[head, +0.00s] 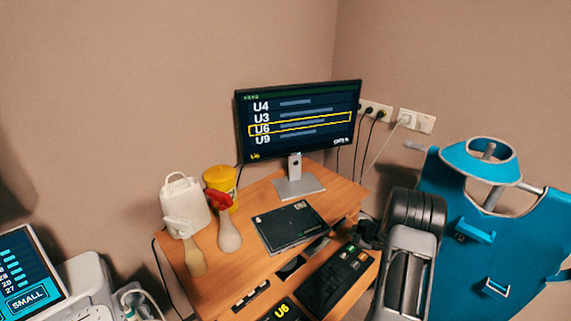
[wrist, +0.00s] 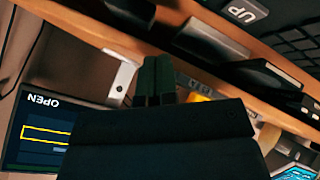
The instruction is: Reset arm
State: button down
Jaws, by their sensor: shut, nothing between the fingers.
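My gripper (wrist: 157,78) shows in the wrist view as two dark fingers pressed together with nothing between them. The wrist picture is upside down. My arm rises at the lower right of the head view, at the right side of the wooden desk (head: 345,192). The fingertips are hard to make out in the head view. The monitor (head: 298,118) stands at the back of the desk and lists U4, U3, U6 and U9, with U6 framed in yellow. Part of its screen (wrist: 35,132) shows in the wrist view with the word OPEN.
A black laptop-like slab (head: 290,227) lies on the desk. A white jug (head: 185,198), a yellow tub (head: 220,182) and a grey-white bottle with a red top (head: 229,236) stand at the left. A keypad (head: 340,278) sits on a lower shelf. A blue garment (head: 500,235) hangs at right.

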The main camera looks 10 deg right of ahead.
jog(key=s+d+f+m+h, duration=0.1)
jog(key=s+d+m+g+h, duration=0.1)
jog(key=s+d+f+m+g+h, duration=0.1)
jog(key=s, duration=0.1)
jog(key=shift+d+f+m, duration=0.3)
jog(key=shift+s+d+r+m+g+h, duration=0.15)
jog(key=shift+s+r+m+g+h, duration=0.2)
jog(key=shift+s+m, duration=0.15)
jog(key=shift+s+d+r+m+g+h, duration=0.15)
jog(key=shift+s+r+m+g+h, duration=0.05)
jog(key=shift+s+m+g+h, duration=0.2)
jog(key=s+a+r+m+y, duration=0.1)
jog(key=s+a+r, duration=0.5)
jog(key=a+r, duration=0.2)
jog(key=s+a+r+m+g+y, duration=0.1)
jog(key=s+a+r+m, duration=0.1)
jog(key=s+a+r, duration=0.4)
jog(key=s+a+r+m+y, duration=0.1)
jog(key=s+a+r+m, duration=0.1)
jog(key=s+a+r, duration=0.5)
jog(key=a+r, duration=0.5)
jog(key=a, duration=0.4)
jog(key=shift+a+r+g, duration=0.25)
jog(key=shift+a+g, duration=0.1)
jog(key=shift+m, duration=0.3)
